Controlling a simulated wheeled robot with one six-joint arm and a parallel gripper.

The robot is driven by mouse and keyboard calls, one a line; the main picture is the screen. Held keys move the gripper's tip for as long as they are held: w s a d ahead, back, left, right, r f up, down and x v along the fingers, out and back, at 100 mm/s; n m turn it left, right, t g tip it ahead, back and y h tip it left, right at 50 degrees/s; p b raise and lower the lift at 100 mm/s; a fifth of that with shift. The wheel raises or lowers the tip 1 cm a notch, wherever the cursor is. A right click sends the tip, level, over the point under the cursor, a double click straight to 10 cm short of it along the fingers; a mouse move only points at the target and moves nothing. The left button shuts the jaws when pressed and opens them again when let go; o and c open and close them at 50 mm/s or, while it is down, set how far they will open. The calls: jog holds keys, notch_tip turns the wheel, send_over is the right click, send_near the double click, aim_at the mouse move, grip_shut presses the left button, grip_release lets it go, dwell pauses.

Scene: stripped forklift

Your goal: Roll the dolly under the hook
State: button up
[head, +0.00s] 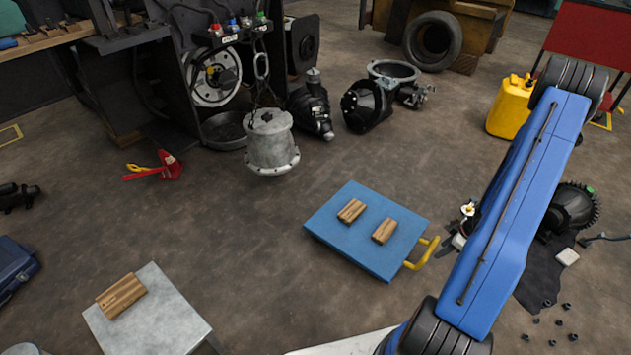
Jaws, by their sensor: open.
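The dolly (345,237) is a flat blue platform with a yellow handle (423,254) at its right corner. It stands on open floor at the centre, with two wooden blocks (351,211) (384,231) on top. A grey flanged metal housing (272,145) hangs on a chain (262,67) up and left of the dolly. The hook itself is hard to make out at the top of the load. The dolly is apart from the spot below the housing. My blue arm crosses the right side, just right of the handle.
Bare floor lies between dolly and housing. A red-handled tool (163,166) lies left. A grey table (150,320) with a wooden block (121,295) stands front left. Black machine parts (367,106) stand behind. A yellow can (511,106) and dark cloth (540,283) are right.

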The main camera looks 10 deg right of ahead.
jog(key=shift+w+a+f, duration=0.15)
jog(key=shift+w+a, duration=6.35)
jog(key=shift+w, duration=1.6)
jog(key=shift+w+a+f, duration=0.2)
jog(key=shift+w+a, duration=6.3)
jog(key=shift+w, duration=1.6)
jog(key=shift+w+a+f, duration=0.15)
jog(key=shift+w+a, duration=6.35)
jog(key=shift+w, duration=1.6)
jog(key=shift+s+d, duration=2.65)
jog(key=shift+s, duration=0.6)
notch_tip(320, 180, up, 9)
jog(key=shift+r, duration=0.2)
